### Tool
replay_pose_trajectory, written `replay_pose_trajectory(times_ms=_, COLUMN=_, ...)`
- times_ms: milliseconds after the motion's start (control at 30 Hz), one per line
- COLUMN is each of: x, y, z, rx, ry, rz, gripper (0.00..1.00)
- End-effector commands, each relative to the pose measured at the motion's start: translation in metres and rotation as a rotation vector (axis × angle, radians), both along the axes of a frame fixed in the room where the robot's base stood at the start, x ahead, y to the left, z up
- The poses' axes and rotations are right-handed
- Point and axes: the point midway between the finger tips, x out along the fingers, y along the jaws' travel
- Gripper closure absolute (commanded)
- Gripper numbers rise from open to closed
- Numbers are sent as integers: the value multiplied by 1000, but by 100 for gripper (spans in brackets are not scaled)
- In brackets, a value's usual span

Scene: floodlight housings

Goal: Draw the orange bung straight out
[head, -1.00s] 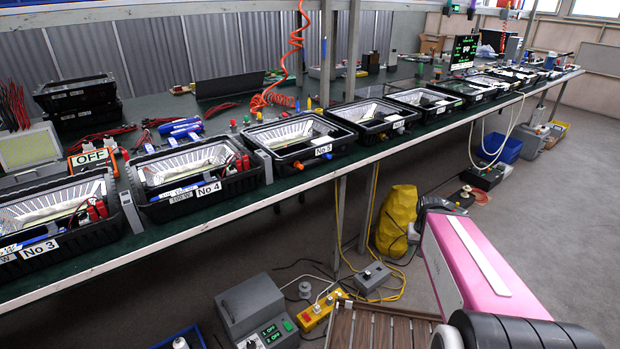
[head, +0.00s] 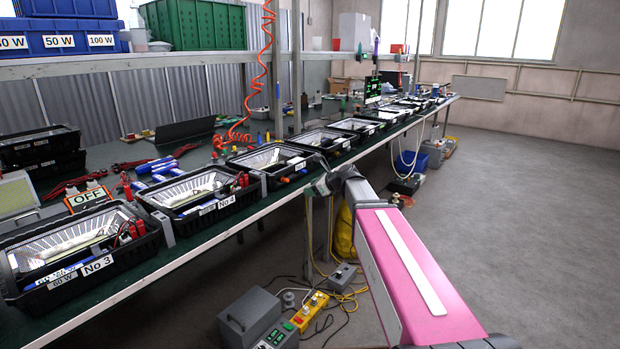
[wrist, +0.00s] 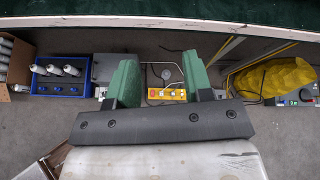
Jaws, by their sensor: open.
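The orange bung (head: 284,180) is small in the head view, at the front wall of the No 5 housing (head: 262,172), a black tray-like box on the bench edge. It appears seated in that wall. My gripper (head: 322,184) is at the end of my arm, close to the bench edge and just right of this housing; its fingers are hard to make out there. In the wrist view my gripper (wrist: 160,62) has its two green fingers wide apart with nothing between them. The bung does not show in the wrist view.
The green bench top (wrist: 160,12) crosses the top of the wrist view. Below lie a yellow control box (wrist: 167,94), a blue crate of bottles (wrist: 58,88) and a yellow sack (wrist: 275,78). The No 4 housing (head: 195,207) stands left. The floor at right is clear.

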Motion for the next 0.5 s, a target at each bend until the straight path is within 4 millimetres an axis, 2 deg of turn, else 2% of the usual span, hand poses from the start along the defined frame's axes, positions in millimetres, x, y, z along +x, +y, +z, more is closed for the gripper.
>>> replay_pose_trajectory(times_ms=33, x=10, y=3, z=14, rx=67, ry=26, rz=-34, gripper=54)
replay_pose_trajectory(times_ms=100, x=16, y=7, z=26, rx=138, ry=58, rz=-71, gripper=54)
replay_pose_trajectory(times_ms=200, x=21, y=9, z=36, rx=197, ry=86, rz=-100, gripper=54)
replay_pose_trajectory(times_ms=367, x=29, y=18, z=35, rx=216, ry=97, rz=-108, gripper=54)
replay_pose_trajectory(times_ms=500, x=41, y=33, z=26, rx=215, ry=97, rz=-107, gripper=54)
